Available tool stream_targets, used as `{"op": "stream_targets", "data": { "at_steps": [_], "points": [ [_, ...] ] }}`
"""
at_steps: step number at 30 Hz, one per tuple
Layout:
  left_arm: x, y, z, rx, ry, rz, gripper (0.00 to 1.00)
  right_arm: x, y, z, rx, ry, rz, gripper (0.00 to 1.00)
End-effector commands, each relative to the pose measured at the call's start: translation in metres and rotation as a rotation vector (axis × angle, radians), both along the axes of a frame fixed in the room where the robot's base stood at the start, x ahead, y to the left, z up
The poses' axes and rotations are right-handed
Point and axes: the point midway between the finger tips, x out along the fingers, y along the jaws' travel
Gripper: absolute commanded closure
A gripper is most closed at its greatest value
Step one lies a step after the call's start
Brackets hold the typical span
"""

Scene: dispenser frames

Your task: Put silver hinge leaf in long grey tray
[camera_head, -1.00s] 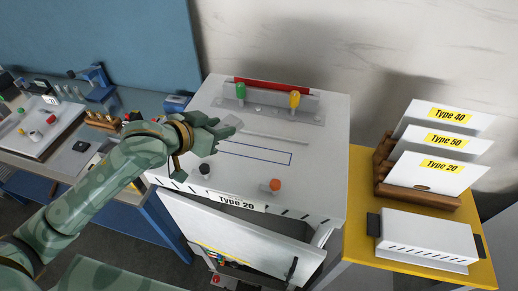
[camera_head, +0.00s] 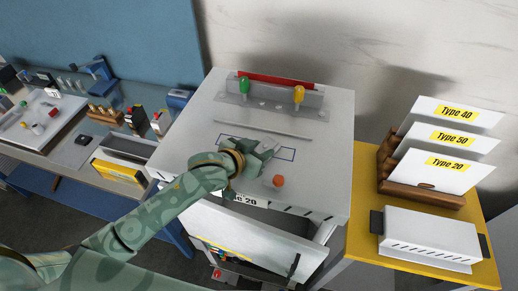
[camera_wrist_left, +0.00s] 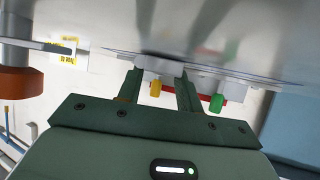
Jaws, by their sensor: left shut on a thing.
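My left gripper (camera_head: 268,150) is low over the top of the white cabinet, at the blue outlined rectangle. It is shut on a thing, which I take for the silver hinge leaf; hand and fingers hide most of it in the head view. In the left wrist view, the two fingers of the left gripper (camera_wrist_left: 160,90) stand apart, with a pale grey surface between their tips that I cannot clearly separate from the background. My right gripper is not in view.
The cabinet top (camera_head: 205,115) bears a thin rail (camera_head: 263,123), a block with a green knob (camera_head: 244,85) and a yellow knob (camera_head: 298,94), and an orange knob (camera_head: 279,181) near the hand. The drawer (camera_head: 255,235) below is open. A yellow table (camera_head: 385,270) with labelled plates stands right.

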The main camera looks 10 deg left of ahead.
Motion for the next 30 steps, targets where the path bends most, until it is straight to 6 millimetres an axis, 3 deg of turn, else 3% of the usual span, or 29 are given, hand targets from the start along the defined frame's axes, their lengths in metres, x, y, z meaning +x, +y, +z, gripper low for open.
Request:
{"op": "stream_targets", "data": {
  "at_steps": [4, 5, 6, 7, 17, 30],
  "points": [
    [0.000, 0.000, -0.003, 0.000, 0.000, 0.000, 0.93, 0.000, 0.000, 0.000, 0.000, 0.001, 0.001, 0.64],
    [0.000, 0.000, -0.002, 0.001, 0.001, 0.001, 0.56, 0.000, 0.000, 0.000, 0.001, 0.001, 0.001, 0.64],
    [0.000, 0.000, -0.002, 0.001, 0.001, 0.001, 0.45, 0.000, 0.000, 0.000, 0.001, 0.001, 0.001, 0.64],
    [0.000, 0.000, -0.002, 0.001, 0.001, 0.001, 0.42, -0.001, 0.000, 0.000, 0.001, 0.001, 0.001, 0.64],
    [-0.002, 0.001, 0.001, 0.000, 0.000, 0.000, 0.42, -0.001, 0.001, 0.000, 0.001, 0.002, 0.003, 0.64],
    [-0.075, 0.034, 0.045, 0.001, 0.001, 0.000, 0.42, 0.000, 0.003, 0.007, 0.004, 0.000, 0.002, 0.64]
  ]
}}
